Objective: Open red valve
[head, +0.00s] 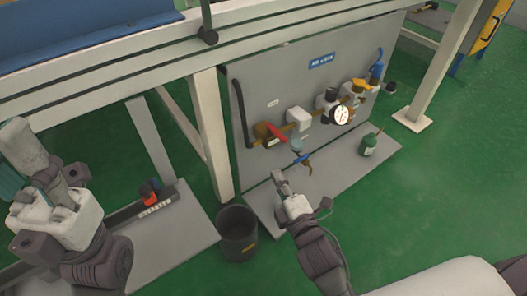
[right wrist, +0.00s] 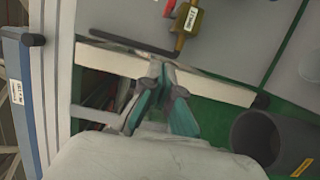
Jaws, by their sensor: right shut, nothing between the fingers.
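The red valve (head: 276,132) is a red lever on a brass body at the left of the pipe line on the grey panel. In the right wrist view the red lever (right wrist: 180,40) shows at the top, beside its labelled brass body. My right gripper (head: 278,180) is shut and empty, low in front of the panel, below the valve and apart from it. Its teal fingers (right wrist: 160,70) come together in the wrist view. My left gripper (head: 12,182) is at the left edge, far from the panel, partly cut off; its jaw state is unclear.
A green bottle (head: 369,144) stands on the base plate. A dark bin (head: 237,231) stands left of my right arm. A white post (head: 211,130) borders the panel.

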